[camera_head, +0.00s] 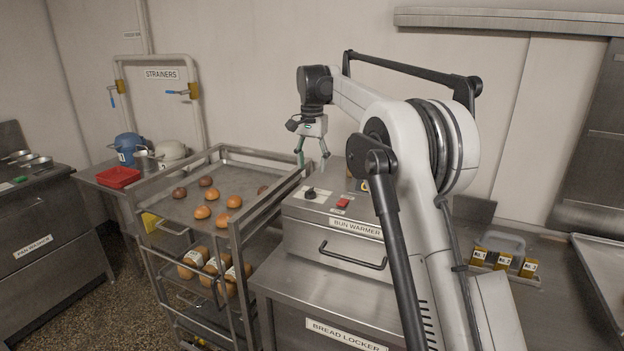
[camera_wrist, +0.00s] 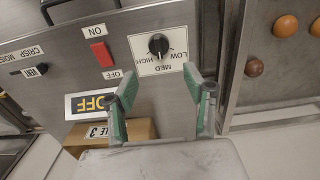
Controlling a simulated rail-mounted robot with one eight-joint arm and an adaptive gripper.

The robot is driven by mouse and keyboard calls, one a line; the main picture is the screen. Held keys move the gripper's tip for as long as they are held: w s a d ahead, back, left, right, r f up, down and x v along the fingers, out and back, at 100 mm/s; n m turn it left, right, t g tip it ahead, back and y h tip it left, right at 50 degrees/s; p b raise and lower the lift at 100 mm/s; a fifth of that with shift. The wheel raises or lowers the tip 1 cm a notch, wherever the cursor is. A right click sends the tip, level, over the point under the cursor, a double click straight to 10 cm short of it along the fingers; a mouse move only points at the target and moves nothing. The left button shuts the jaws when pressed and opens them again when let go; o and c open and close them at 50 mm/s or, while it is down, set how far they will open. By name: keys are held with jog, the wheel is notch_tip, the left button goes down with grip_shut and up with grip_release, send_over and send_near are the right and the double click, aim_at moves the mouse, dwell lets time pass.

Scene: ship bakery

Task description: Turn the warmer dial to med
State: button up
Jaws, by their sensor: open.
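The bun warmer (camera_head: 300,212) is a steel box with a front handle. Its black round dial (camera_head: 310,193) sits on a white plate on the sloped panel, beside a red switch (camera_head: 342,202). In the wrist view the dial (camera_wrist: 158,44) shows upside down, with LOW, MED and HIGH printed around it. My gripper (camera_head: 313,161) points down above the back of the warmer, open and empty. In the wrist view its green-padded fingers (camera_wrist: 160,76) are spread apart, with the dial beyond their tips, not touched.
A rack (camera_head: 240,177) of buns stands close left of the warmer. In the wrist view, the red switch (camera_wrist: 102,54) has ON and OFF labels, near a sign reading OFF (camera_wrist: 92,103) and a brown box (camera_wrist: 142,129). Yellow-labelled blocks (camera_head: 502,261) stand at right.

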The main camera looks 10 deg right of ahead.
jog(key=shift+r, duration=1.85)
jog(key=s+r+n+t+b, duration=0.1)
jog(key=s+r+n+t, duration=0.1)
jog(key=s, duration=1)
jog(key=s+r+n+t+b, duration=0.1)
jog(key=s+r+n+t, duration=0.1)
jog(key=s, duration=1)
jog(key=s+f+n+t, duration=0.1)
jog(key=s+f, duration=0.8)
jog(key=s, duration=0.3)
jog(key=s+f+n+t+b, duration=0.1)
jog(key=s+f+n+t, duration=0.1)
jog(key=s+f, duration=0.6)
jog(key=s+a, duration=0.1)
jog(key=s, duration=0.3)
jog(key=shift+s+f+n+b, duration=0.3)
jog(key=shift+s+f, duration=0.05)
jog(key=shift+f, duration=0.05)
